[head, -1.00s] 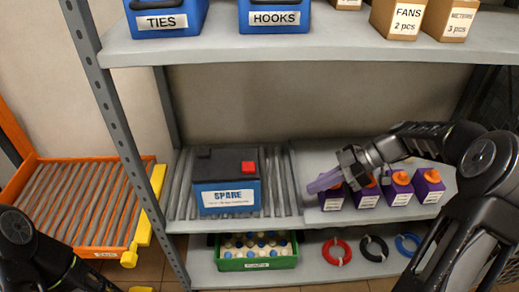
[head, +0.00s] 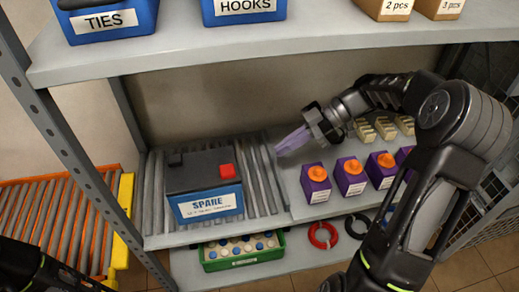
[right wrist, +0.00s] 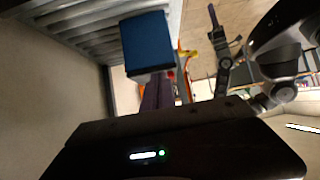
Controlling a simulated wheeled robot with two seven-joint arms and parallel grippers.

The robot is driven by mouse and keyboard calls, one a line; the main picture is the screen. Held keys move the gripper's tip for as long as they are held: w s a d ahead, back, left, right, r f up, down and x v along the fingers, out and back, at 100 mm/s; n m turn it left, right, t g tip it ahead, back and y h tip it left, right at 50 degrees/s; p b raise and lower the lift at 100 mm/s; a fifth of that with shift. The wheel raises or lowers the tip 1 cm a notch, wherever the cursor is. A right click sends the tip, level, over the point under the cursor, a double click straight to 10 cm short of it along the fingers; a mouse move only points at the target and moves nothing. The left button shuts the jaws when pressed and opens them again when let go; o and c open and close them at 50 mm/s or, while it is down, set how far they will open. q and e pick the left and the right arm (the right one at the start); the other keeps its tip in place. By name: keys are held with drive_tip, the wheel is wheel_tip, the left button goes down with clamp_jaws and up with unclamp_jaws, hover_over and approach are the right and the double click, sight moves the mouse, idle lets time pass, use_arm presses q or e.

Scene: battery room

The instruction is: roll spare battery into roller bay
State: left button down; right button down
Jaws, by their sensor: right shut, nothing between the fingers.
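The spare battery (head: 210,207), blue with a dark top, a red terminal cover and a SPARE label, stands upright on the grey shelf rollers (head: 262,185). The orange-framed roller bay (head: 65,215), with a yellow edge, is at the far left. My right gripper (head: 283,148) has its purple fingers shut and empty, pointing left, behind and right of the battery, apart from it. In the right wrist view the battery's blue side (right wrist: 150,45) shows beyond the fingers (right wrist: 156,95). Only dark links of my left arm show at lower left in the head view; its jaws cannot be made out.
Purple boxes with orange caps (head: 351,180) stand right of the rollers. A green crate (head: 242,252) and a red ring (head: 322,235) are on the shelf below. The upper shelf (head: 250,50) overhangs, and a grey post (head: 60,125) stands between bay and battery.

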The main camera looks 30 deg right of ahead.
drive_tip(key=p, duration=0.1)
approach(231, 167)
drive_tip(key=w+a+f, duration=0.1)
drive_tip(key=a+f, duration=0.1)
drive_tip(key=a, duration=0.3)
drive_tip(key=shift+w+a+f+b, duration=0.1)
drive_tip(key=shift+f+b, duration=0.15)
drive_tip(key=shift+f, duration=0.15)
drive_tip(key=shift+w+a+f+b, duration=0.1)
drive_tip(key=shift+w+f+b, duration=0.1)
drive_tip(key=shift+f, duration=0.2)
drive_tip(key=shift+s, duration=0.2)
